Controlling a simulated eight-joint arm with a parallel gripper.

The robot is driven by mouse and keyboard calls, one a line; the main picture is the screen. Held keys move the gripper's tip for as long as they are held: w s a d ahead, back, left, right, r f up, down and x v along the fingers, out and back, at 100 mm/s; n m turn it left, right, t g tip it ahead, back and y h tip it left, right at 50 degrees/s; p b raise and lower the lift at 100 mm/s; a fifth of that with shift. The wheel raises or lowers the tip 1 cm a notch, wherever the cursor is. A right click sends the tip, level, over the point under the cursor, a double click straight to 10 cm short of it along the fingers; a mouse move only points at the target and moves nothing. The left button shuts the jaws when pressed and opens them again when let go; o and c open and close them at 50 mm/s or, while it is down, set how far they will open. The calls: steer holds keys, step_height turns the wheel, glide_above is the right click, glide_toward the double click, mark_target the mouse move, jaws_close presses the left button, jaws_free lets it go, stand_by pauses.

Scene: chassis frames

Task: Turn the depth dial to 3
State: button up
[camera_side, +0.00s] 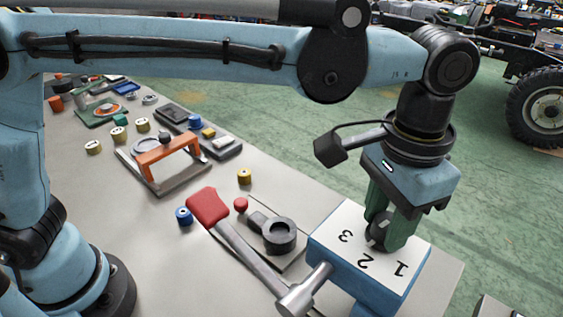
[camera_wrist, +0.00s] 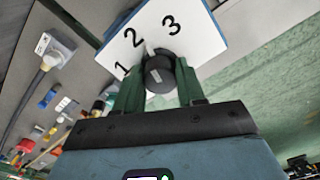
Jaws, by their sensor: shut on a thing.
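The blue box (camera_side: 332,262) with a white top printed 1, 2 and 3 stands at the front right of the bench in the side view. Its white face also shows in the wrist view (camera_wrist: 205,38). The dark round depth dial (camera_side: 377,232) sits on this top; it also shows in the wrist view (camera_wrist: 160,74). My gripper (camera_side: 386,234) points down with its green fingers shut on the dial, one on each side in the wrist view (camera_wrist: 158,84). A pale pointer mark (camera_wrist: 149,49) shows between 2 and 3, seemingly nearer 2. The fingers hide part of the dial.
A red-handled hammer (camera_side: 240,250) lies against the box's left side. A black ring-shaped part (camera_side: 279,235) is behind the hammer. An orange-handled frame (camera_side: 167,150) and several small knobs lie farther back. Green floor is open beyond the bench's right edge.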

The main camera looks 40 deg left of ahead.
mark_target(386, 220)
steer(key=m, duration=0.6)
stand_by(0.7)
steer(key=o, duration=1.1)
steer(key=shift+c, duration=0.2)
step_height(386, 220, up, 12)
